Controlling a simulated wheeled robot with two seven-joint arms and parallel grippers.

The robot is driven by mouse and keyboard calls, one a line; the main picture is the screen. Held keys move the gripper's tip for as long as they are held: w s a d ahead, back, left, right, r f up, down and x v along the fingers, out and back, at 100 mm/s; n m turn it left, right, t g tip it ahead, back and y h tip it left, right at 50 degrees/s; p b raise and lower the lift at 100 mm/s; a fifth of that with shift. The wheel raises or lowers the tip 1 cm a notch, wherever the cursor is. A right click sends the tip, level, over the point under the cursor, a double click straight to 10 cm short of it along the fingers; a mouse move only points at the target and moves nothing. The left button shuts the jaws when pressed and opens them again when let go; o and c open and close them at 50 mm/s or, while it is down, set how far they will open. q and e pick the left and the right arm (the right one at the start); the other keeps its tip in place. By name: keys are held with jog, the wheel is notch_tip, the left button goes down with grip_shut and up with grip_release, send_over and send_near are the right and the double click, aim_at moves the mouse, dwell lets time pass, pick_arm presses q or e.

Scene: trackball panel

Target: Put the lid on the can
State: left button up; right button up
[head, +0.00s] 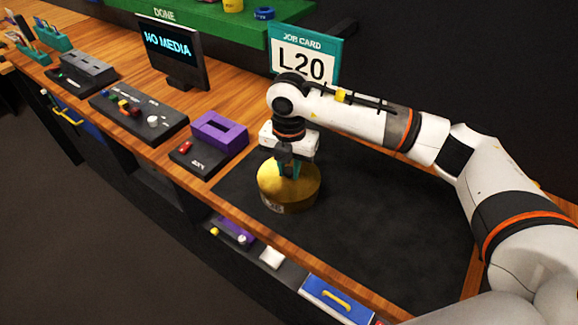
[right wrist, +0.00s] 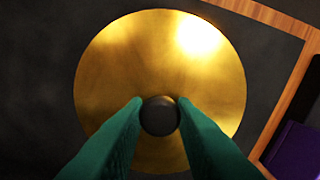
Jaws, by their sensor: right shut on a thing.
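The gold round lid (head: 305,179) shows in the head view at the left part of the dark mat, at the top of a short gold can (head: 283,206). I cannot tell whether the lid is fully seated on the can. In the right wrist view the lid (right wrist: 160,60) fills the middle, with a black knob (right wrist: 160,116) near its centre. My right gripper (head: 289,170) points down from above, its green fingers (right wrist: 160,118) shut on the knob. The can is hidden under the lid in the wrist view. My left gripper is not in view.
The dark mat (head: 390,220) is clear to the right of the can. A purple block device (head: 218,132) stands close on the left, with a control panel (head: 138,117) and monitor (head: 176,50) beyond. A job card (head: 303,60) stands behind my right arm.

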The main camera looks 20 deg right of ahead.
dwell(0.3)
jog(key=o, duration=1)
jog(key=shift+o, duration=0.6)
jog(key=o, duration=0.4)
jog(key=shift+r+p, duration=2.05)
jog(key=shift+r, duration=1.45)
